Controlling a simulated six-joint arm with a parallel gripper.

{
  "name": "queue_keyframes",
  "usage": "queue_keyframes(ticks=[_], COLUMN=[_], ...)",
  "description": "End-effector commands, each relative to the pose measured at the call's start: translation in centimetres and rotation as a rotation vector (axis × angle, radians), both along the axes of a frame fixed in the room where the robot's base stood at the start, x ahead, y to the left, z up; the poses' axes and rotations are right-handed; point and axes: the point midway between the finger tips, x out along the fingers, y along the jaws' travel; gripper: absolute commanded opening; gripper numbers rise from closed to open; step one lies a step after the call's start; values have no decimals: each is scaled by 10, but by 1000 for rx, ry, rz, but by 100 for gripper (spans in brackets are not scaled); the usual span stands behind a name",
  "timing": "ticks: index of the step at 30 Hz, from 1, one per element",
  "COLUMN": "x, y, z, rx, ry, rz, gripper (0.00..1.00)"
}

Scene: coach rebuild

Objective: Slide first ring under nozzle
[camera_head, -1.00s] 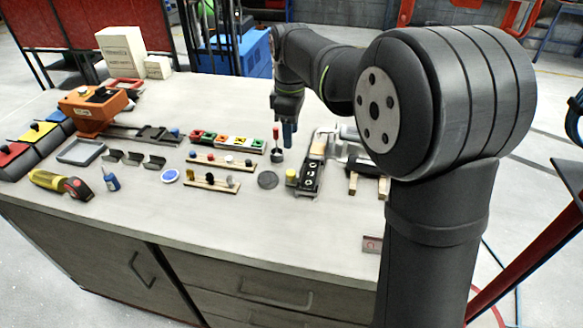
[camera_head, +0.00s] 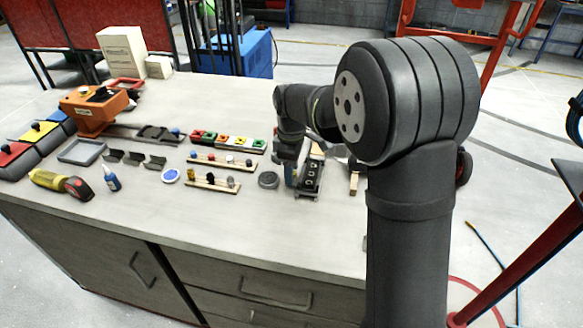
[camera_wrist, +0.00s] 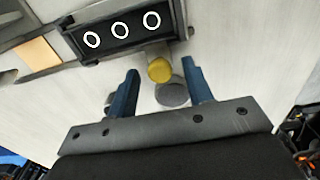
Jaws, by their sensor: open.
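A black block (camera_head: 309,180) stands right of my gripper in the head view. In the wrist view the block (camera_wrist: 78,42) bears three white rings (camera_wrist: 120,29) in a row. My gripper (camera_wrist: 160,68) is open with blue fingers, pointing down. In the head view my gripper (camera_head: 290,176) hides the cap. I cannot pick out the nozzle for certain; an orange machine (camera_head: 92,112) stands at the far left with a dark rail beside it.
A dark grey disc (camera_head: 268,180) lies just left of my gripper. Two wooden strips with coloured pegs (camera_head: 213,182) and a row of coloured square pieces (camera_head: 228,142) lie further left. The front of the bench (camera_head: 200,225) is clear.

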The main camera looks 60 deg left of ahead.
Motion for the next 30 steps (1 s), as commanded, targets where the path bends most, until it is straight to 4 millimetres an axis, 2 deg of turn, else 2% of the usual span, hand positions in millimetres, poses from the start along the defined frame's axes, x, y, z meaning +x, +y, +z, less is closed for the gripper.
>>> queue_keyframes(ticks=[1,6,8,13,16,24,30], x=[0,0,0,1,8,49,69], y=[0,0,0,1,9,50,70], z=[0,0,0,1,0,0,1], rx=[0,0,0,0,1,3,1], ry=[0,0,0,0,0,-1,0], rz=[0,0,0,0,-1,-2,0], gripper=[43,9,0,0,0,0,0])
